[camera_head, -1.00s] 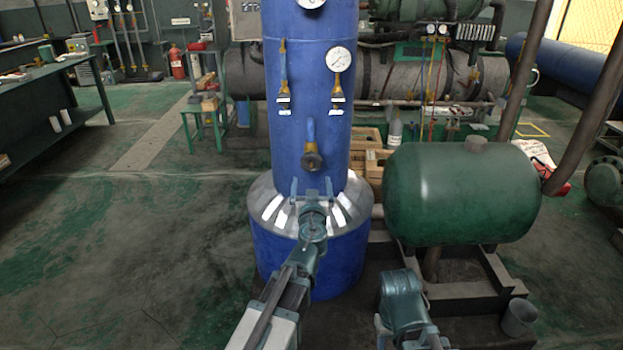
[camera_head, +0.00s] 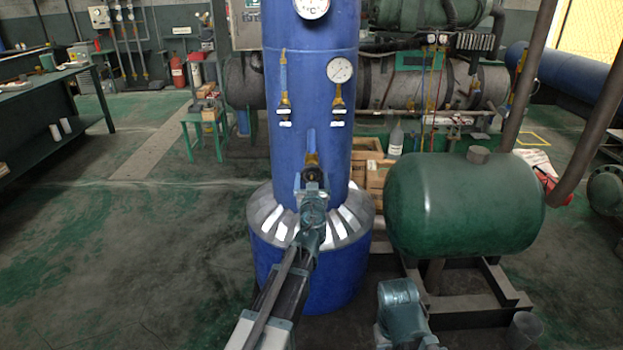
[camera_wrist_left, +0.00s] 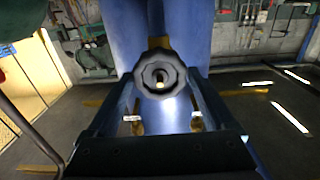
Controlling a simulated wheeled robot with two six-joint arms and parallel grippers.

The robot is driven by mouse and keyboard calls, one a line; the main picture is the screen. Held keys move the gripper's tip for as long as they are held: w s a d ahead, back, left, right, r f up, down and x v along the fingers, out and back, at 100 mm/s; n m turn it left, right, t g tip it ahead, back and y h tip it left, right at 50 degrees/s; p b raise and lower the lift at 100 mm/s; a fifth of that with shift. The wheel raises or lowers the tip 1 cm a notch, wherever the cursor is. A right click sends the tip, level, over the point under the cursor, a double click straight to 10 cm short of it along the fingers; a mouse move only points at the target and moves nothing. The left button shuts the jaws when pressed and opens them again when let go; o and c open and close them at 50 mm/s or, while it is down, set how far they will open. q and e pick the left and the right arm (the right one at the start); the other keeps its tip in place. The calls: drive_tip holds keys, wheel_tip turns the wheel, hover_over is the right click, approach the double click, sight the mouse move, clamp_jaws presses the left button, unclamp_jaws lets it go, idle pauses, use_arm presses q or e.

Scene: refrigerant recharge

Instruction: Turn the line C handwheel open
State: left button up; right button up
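A dark, lobed handwheel (camera_wrist_left: 160,76) faces me in the left wrist view, on the front of the blue column (camera_head: 335,140). No line C label is legible. My left gripper (camera_head: 313,182) is at the handwheel. In the left wrist view its two fingers (camera_wrist_left: 160,84) stand apart, one on each side of the wheel, and a gap seems to show beside it. I cannot tell whether either finger touches.
Two valves, left (camera_head: 284,110) and right (camera_head: 337,110), hang higher on the column, with a gauge (camera_head: 339,70) above the right one. A green tank (camera_head: 465,195) stands close on the right. The floor to the left (camera_head: 130,240) is clear.

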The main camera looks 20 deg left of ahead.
use_arm(q)
drive_tip(key=shift+s, duration=0.1)
drive_tip(key=c, duration=0.8)
drive_tip(key=n, duration=0.3)
drive_tip(key=shift+n, duration=0.9)
drive_tip(key=n, duration=0.2)
drive_tip(key=shift+d+n, duration=0.1)
drive_tip(key=shift+n, duration=0.3)
drive_tip(key=shift+s+n, duration=0.1)
drive_tip(key=shift+n, duration=0.9)
drive_tip(key=n, duration=0.4)
drive_tip(key=shift+n, duration=0.3)
